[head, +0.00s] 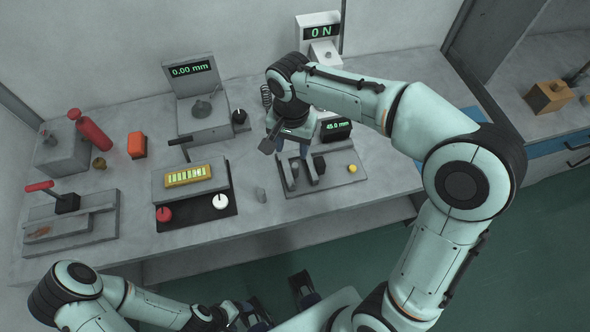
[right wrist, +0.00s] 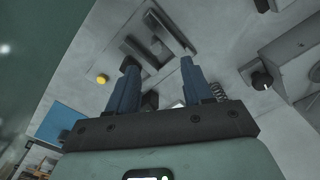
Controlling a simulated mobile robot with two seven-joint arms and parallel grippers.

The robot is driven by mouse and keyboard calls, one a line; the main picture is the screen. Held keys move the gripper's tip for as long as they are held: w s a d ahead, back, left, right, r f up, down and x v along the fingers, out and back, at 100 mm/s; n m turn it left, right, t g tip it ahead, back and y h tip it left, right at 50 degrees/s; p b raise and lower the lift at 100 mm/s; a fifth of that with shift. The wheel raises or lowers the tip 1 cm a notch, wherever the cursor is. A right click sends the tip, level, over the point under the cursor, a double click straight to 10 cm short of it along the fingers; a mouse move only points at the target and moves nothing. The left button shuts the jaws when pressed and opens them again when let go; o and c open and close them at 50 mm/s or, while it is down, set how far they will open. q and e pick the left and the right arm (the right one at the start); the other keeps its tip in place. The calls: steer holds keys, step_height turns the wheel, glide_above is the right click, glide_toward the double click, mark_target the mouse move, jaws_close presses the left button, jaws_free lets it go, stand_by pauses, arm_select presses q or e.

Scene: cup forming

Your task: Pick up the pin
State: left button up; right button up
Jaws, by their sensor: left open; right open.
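The grey fixture plate (head: 345,178) carries dark rails, a black block (head: 319,164) and a yellow button (head: 352,169), which also shows in the right wrist view (right wrist: 102,79). My right gripper (head: 292,148) is open above the left part of this fixture, with nothing visible held; its fingers also show in the right wrist view (right wrist: 158,62). My left gripper (head: 280,297) is open and empty, low in front of the bench.
A block with a lit yellow window (head: 188,175) stands left of the fixture, with a red knob (head: 164,214) and white knob (head: 220,201). A gauge reading 0.00 mm (head: 190,70) and an ON unit (head: 320,31) stand behind. Red-handled tool (head: 66,202) is far left.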

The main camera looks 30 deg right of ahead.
mark_target(295, 165)
step_height(295, 165, down, 3)
steer(key=shift+w, duration=0.1)
steer(key=f, duration=0.4)
steer(key=shift+s+d+f+b, duration=0.15)
steer(key=shift+s+d+b, duration=0.1)
steer(key=shift+d+b, duration=0.15)
steer(key=shift+f, duration=0.45)
jaws_close()
